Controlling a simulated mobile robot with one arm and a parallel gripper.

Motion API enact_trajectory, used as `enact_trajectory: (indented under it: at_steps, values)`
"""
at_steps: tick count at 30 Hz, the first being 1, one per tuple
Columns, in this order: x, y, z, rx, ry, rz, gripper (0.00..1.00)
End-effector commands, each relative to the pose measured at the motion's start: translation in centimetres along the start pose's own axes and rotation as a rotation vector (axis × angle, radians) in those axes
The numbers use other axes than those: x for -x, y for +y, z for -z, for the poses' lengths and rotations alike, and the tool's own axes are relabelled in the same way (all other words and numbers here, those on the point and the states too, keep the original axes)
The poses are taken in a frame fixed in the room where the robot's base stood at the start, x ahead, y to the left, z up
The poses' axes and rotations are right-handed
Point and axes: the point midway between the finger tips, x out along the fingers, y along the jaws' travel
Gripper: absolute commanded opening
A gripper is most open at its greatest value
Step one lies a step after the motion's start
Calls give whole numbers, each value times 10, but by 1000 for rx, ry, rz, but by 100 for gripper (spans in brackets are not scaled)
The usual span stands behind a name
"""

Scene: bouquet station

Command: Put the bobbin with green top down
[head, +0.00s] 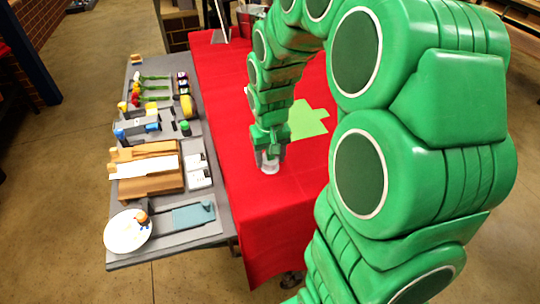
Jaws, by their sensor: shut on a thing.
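My gripper (268,152) points down over the red cloth-covered table, near its left edge. It is shut on a pale bobbin (270,167), whose whitish lower part shows below the fingers. The bobbin's top is hidden by the gripper, so its colour cannot be seen. The bobbin looks upright and at or just above the red cloth (240,118); I cannot tell whether it touches. A small dark piece with a green top (185,128) stands on the grey side table.
A light green flat sheet (308,120) lies on the red cloth behind the gripper. The grey table (205,128) at left holds flowers, a yellow roll (187,106), a wooden block (150,185), a white plate (127,231) and a teal board (193,215). Red cloth in front is clear.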

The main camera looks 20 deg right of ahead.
Motion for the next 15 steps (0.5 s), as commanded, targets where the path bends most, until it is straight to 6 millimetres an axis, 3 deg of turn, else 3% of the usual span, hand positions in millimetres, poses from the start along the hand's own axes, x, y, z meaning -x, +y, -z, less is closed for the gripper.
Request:
enact_trajectory:
  at_steps: [4, 5, 9, 15]
  values:
    - [-3, 0, 0, 0, -1, 0, 27]
    - [-3, 0, 0, 0, -1, 0, 58]
    - [-3, 0, 0, 0, 0, 0, 80]
    - [-3, 0, 0, 0, 0, 0, 82]
